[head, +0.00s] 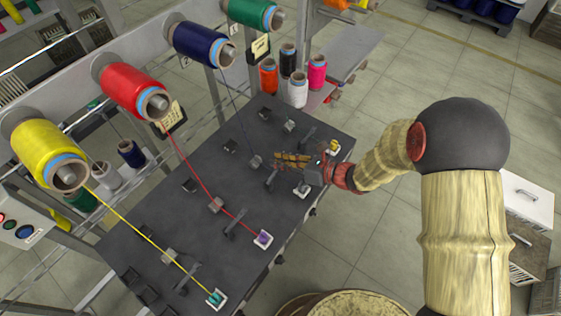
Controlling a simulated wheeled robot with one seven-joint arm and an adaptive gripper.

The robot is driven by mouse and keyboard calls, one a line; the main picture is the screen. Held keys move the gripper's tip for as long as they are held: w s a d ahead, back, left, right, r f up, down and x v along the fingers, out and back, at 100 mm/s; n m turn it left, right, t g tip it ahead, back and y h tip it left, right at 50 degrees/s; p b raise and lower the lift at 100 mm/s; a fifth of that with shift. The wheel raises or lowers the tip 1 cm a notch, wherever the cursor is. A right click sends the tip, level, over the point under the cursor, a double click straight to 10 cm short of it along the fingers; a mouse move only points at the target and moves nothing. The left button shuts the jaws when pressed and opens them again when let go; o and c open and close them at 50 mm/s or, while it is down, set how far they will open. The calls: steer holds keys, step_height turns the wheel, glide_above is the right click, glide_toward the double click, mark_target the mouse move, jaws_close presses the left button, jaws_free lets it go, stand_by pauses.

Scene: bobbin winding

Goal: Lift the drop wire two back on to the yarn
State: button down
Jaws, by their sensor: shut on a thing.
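My gripper (279,160) reaches in from the right over the dark table, in the lane of the blue spool (201,45). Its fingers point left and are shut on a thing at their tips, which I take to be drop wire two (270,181). The fingers partly cover it, so the hold is not clear. The dark blue yarn (234,102) runs from the spool down to a small grey guide block (255,162) just left of the fingertips. Past the guide, the yarn is hard to make out. A white-based bobbin holder (302,190) stands below the gripper.
Taut red yarn (196,178) and yellow yarn (140,231) cross the table (150,205) to the left. Similar small levers (235,222) stand in the other lanes. A yellow bobbin (333,147) is right of the gripper. Several cones (298,90) stand behind.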

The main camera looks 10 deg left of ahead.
steer(key=shift+s+f, duration=0.1)
steer(key=shift+f, duration=0.05)
steer(key=c, duration=2)
jaws_free()
steer(key=shift+o, duration=0.2)
steer(key=v, duration=1.2)
